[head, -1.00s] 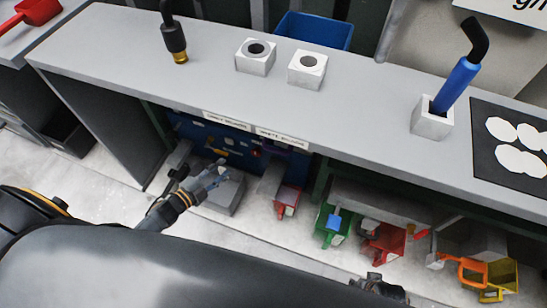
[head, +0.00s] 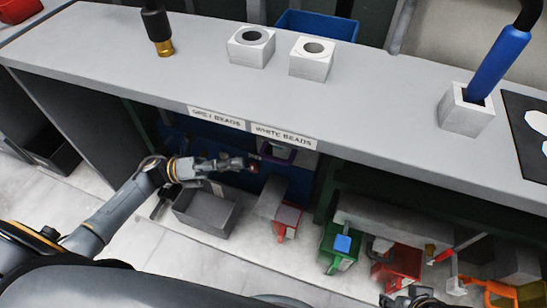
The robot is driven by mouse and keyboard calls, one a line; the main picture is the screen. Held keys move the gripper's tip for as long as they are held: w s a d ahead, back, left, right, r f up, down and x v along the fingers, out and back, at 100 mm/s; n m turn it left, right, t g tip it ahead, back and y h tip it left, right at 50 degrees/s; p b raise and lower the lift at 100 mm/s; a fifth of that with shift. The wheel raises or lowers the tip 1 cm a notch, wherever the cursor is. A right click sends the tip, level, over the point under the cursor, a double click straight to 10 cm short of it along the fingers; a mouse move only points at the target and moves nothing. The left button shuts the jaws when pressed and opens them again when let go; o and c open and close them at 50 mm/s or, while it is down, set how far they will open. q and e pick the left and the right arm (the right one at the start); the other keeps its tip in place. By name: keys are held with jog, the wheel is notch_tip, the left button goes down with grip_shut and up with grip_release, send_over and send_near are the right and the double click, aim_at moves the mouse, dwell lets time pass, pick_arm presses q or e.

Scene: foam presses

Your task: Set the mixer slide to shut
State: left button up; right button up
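My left arm reaches under the grey counter, and its gripper (head: 238,163) is in front of the dark blue panel (head: 302,185). The fingers are small and dark against the panel, so I cannot tell whether they are open or shut. A small red spot shows by the fingertips; I cannot tell whether they touch anything. A pale part with a purple edge (head: 290,151) sits right of the gripper, under the counter edge. I cannot clearly make out the mixer slide or its setting. Part of my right gripper (head: 416,298) shows at the bottom edge, its fingers unclear.
The grey counter (head: 200,85) overhangs the panel, with labels for grey beads (head: 216,118) and white beads (head: 284,136). A dark grey open bin (head: 207,212) stands below my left gripper. Red (head: 287,222), green (head: 338,243) and other coloured scoops sit to the right.

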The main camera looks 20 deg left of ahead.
aim_at(274, 157)
pick_arm(q)
jog(key=x, duration=0.9)
jog(key=shift+d, duration=0.15)
grip_shut()
